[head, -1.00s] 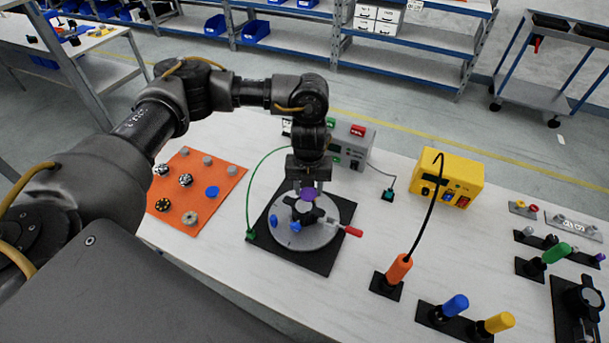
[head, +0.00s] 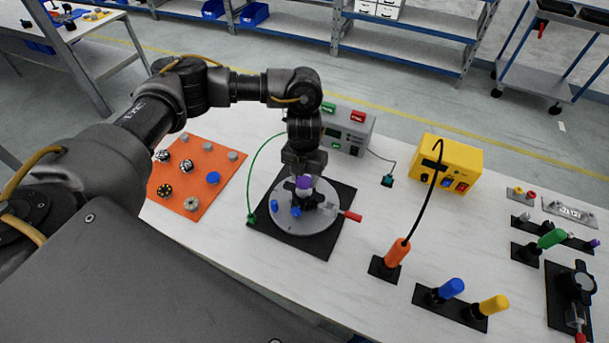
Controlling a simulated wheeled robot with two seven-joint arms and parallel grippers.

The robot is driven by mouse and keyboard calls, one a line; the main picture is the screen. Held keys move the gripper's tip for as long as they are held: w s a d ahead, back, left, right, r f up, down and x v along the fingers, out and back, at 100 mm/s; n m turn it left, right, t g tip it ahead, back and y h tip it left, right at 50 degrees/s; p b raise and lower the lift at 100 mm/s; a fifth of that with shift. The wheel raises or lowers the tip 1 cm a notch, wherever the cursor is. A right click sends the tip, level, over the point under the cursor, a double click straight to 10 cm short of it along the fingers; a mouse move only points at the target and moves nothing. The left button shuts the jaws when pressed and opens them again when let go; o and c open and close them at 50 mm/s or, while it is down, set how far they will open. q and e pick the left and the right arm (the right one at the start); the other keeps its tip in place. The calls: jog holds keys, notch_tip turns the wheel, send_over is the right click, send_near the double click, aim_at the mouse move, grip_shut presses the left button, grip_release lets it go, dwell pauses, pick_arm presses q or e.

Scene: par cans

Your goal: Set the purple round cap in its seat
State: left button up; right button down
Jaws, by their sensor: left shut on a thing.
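The purple round cap (head: 303,183) is between the fingertips of my left gripper (head: 303,177). The gripper is shut on it and points down over the round grey plate (head: 320,217). The plate lies on a black square base (head: 336,195) and carries a dark fixture (head: 300,194) near its middle. The cap shows right above this fixture; I cannot tell whether it touches it. The cap and gripper partly hide the fixture, and the seat itself is not clear. My right gripper is not in view.
Two blue pieces (head: 274,205) and a red-handled lever (head: 351,216) are at the plate. An orange mat (head: 217,167) with several small parts lies to the left. A yellow box (head: 447,163) and an orange-handled tool (head: 397,252) stand right. White table between is clear.

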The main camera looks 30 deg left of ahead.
aim_at(304, 181)
pick_arm(q)
notch_tip(304, 181, down, 3)
jog(key=shift+f+b, duration=0.2)
jog(key=shift+b, duration=0.95)
jog(key=shift+f, duration=0.25)
jog(key=o, duration=0.5)
jog(key=shift+s, duration=0.1)
jog(key=shift+o, duration=0.7)
jog(key=shift+d, duration=0.1)
